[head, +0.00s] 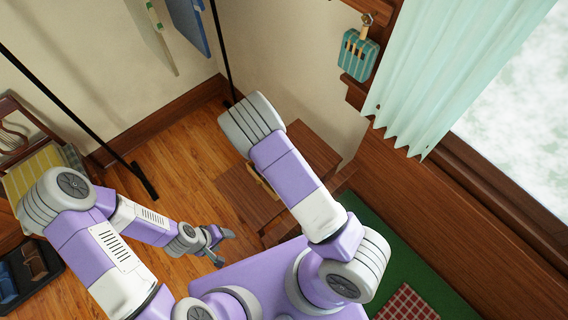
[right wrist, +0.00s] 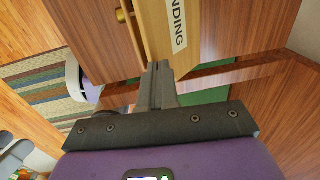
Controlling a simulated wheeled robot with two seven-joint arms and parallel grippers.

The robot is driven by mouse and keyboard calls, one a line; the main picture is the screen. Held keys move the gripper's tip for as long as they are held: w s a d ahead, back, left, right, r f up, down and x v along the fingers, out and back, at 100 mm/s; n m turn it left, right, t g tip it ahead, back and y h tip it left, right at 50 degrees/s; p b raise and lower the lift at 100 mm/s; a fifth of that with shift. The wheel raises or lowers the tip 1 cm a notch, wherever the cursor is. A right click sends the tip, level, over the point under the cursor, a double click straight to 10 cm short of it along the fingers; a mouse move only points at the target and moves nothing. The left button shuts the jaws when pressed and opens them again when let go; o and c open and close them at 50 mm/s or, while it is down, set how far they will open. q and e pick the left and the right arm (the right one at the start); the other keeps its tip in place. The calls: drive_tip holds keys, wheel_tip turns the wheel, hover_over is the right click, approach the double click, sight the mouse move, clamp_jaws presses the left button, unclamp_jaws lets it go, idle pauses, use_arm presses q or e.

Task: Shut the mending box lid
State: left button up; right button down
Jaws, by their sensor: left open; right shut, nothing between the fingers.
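The mending box shows in the right wrist view as a pale wooden front (right wrist: 155,30) with a white label (right wrist: 177,20) ending in "NDING" and a brass knob (right wrist: 122,15). Brown wooden panels flank it; I cannot tell which one is the lid or how far it stands open. My right gripper (right wrist: 158,68) is shut and empty, its tips close to the pale front; contact is unclear. In the head view my right arm hides much of this woodwork, and the right gripper is hidden. My left gripper (head: 224,246) is open and empty above the floor, left of the woodwork.
A brown wooden top (head: 243,197) stands by the wall corner. A chair with a yellow cushion (head: 35,178) and a dark tray of shoes (head: 40,285) are at the left. A green surface (head: 400,250) lies at the lower right below the window.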

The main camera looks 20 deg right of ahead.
drive_tip(key=shift+s+a+f+b, duration=0.3)
drive_tip(key=shift+a+f, duration=0.45)
drive_tip(key=shift+f, duration=0.4)
drive_tip(key=shift+s+a+f+b, duration=0.15)
drive_tip(key=shift+a+f+b, duration=0.1)
drive_tip(key=shift+a+f, duration=0.7)
drive_tip(key=shift+s+a+f+b, duration=0.3)
drive_tip(key=shift+a+f, duration=0.25)
drive_tip(key=shift+f, duration=0.75)
drive_tip(key=shift+d+r, duration=0.1)
drive_tip(key=shift+r, duration=0.05)
drive_tip(key=d+r+p, duration=0.1)
drive_tip(key=r+p, duration=0.1)
drive_tip(key=r, duration=0.1)
drive_tip(key=w+d+r+p, duration=0.1)
drive_tip(key=r+p, duration=0.2)
drive_tip(key=d+r+p, duration=0.2)
drive_tip(key=shift+w+r, duration=0.2)
drive_tip(key=shift+r, duration=0.2)
